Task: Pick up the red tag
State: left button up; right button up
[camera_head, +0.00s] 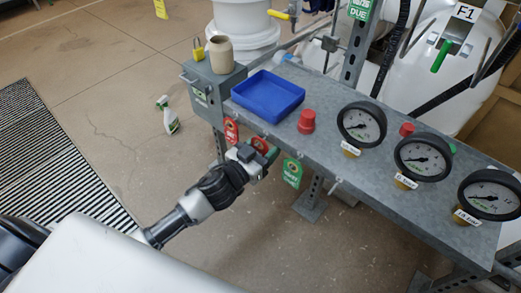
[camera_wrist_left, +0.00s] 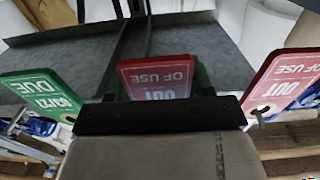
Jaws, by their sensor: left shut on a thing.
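Several tags hang along the front edge of the grey bench. The middle red tag (camera_head: 261,144), reading "OUT OF USE", is at my left gripper (camera_head: 262,156). In the left wrist view, this red tag (camera_wrist_left: 156,78) stands upright between the fingers of my left gripper (camera_wrist_left: 158,98), which is shut on it. Some green shows right beside it. Another red tag (camera_head: 231,131) hangs to its left and shows at the right in the wrist view (camera_wrist_left: 283,80). A green tag (camera_head: 292,172) hangs to its right. Whether the held tag still touches its hook is hidden.
On the grey bench (camera_head: 335,165) are a blue tray (camera_head: 268,95), a red knob (camera_head: 307,121) and several pressure gauges (camera_head: 362,124). A grey box (camera_head: 214,85) carries a beige cup (camera_head: 221,55) and a yellow padlock (camera_head: 198,49).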

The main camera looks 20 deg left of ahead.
pick_arm(q)
jog(key=shift+r, duration=0.15)
jog(key=shift+r, duration=0.2)
jog(key=shift+s+a+f, duration=0.1)
jog(key=shift+s+a, duration=0.05)
jog(key=shift+s, duration=0.15)
jog(key=p+v, duration=0.1)
jog(key=v, duration=1.6)
jog(key=shift+s, duration=0.15)
pick_arm(e)
jog(key=x, duration=0.4)
jog(key=shift+s+f, duration=0.15)
jog(key=shift+s, duration=0.15)
